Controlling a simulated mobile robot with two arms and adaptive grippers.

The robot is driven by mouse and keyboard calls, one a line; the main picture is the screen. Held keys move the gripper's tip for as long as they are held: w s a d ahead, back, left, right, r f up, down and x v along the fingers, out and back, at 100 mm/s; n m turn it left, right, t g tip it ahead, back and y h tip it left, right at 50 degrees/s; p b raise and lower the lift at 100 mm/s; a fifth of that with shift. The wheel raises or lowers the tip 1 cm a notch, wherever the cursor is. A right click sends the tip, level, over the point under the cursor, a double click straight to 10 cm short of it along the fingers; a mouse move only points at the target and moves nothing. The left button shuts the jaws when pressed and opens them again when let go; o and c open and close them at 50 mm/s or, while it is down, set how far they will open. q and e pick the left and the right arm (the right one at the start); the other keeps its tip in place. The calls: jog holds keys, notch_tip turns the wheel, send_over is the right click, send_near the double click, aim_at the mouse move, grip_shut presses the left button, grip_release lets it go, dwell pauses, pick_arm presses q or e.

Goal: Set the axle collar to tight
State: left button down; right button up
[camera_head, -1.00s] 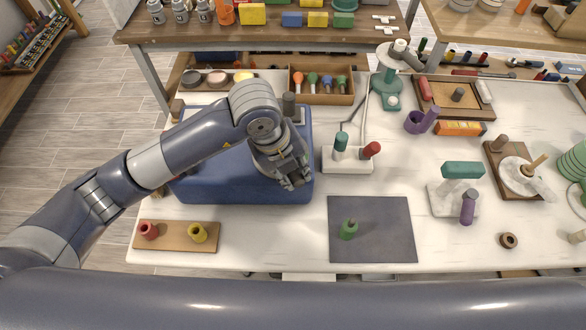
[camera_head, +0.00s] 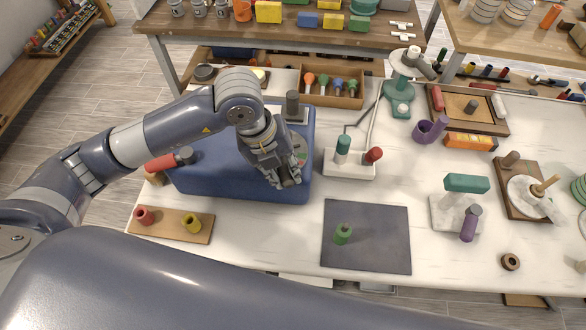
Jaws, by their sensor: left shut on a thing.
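A blue box (camera_head: 215,180) stands at the left of the white table. A round dial with pale green and reddish parts (camera_head: 301,147) shows on its right side, partly behind my left gripper. My left gripper (camera_head: 287,178) is at the box's front right, pointing down, its fingers shut on a small dark part that looks like the axle collar. The fingers hide most of that part, and I cannot read its setting. My right gripper is not in view.
A red-handled crank (camera_head: 165,162) sticks out at the box's left, and a dark cylinder (camera_head: 292,103) stands at its back right. A white block with green and red levers (camera_head: 350,166) stands close to its right. A grey mat (camera_head: 370,255) holds a green peg.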

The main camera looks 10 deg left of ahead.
pick_arm(q)
jog(key=c, duration=1.8)
grip_release()
jog(key=shift+o, duration=1)
jog(key=shift+r, duration=0.2)
jog(key=v, duration=1.1)
jog(key=shift+a+r, duration=0.15)
jog(key=shift+r, duration=0.2)
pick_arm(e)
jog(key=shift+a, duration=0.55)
pick_arm(q)
jog(key=shift+s, duration=0.1)
